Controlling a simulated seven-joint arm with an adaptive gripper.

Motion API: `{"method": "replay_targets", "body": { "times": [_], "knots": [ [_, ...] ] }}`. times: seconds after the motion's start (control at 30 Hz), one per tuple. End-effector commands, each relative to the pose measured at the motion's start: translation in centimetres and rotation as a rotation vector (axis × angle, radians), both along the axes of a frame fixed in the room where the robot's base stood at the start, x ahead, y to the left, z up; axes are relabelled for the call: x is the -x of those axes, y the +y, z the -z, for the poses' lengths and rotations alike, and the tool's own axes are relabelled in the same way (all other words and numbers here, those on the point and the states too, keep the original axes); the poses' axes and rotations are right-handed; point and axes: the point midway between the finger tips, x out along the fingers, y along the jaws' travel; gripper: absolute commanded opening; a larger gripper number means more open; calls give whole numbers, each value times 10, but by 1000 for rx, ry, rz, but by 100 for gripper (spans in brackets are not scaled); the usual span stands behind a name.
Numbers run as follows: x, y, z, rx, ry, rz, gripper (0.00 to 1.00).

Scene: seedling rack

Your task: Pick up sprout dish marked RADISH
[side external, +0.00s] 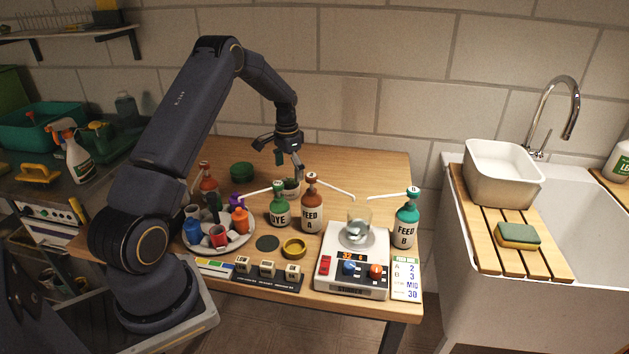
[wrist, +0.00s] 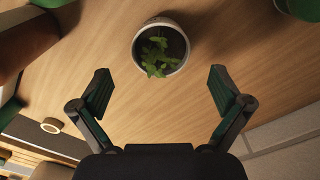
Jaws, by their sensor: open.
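A small round sprout dish (wrist: 141,50) with a pale rim, dark soil and green sprouts stands on the wooden table in the wrist view. It lies between and just beyond my fingertips. In the side view a small pale dish (side external: 291,188) shows behind the bottles, partly hidden; I cannot read its marking. My gripper (side external: 288,167) points down above that dish. In the wrist view my gripper (wrist: 159,86) is open, its two fingers wide apart with nothing between them.
A green DYE bottle (side external: 279,207) and a brown FEED bottle (side external: 312,210) stand close in front of the dish. A plate of coloured cups (side external: 246,241) is at left, a stirrer (side external: 335,282) in front right. The table behind is mostly clear.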

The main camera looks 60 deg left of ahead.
Motion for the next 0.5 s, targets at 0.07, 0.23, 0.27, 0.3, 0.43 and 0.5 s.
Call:
{"method": "replay_targets", "body": {
  "times": [0.07, 0.23, 0.27, 0.3, 0.43, 0.5],
  "knots": [
    [0, 0, 5, 0, 1, 0, 100],
    [3, 0, 27, 2, 4, 0, 100],
    [3, 0, 32, 2, 3, 0, 100],
    [4, 0, 38, 2, 2, 0, 100],
    [3, 1, 53, 1, 1, 1, 100],
    [3, 1, 56, 0, 1, 0, 100]
  ]
}}
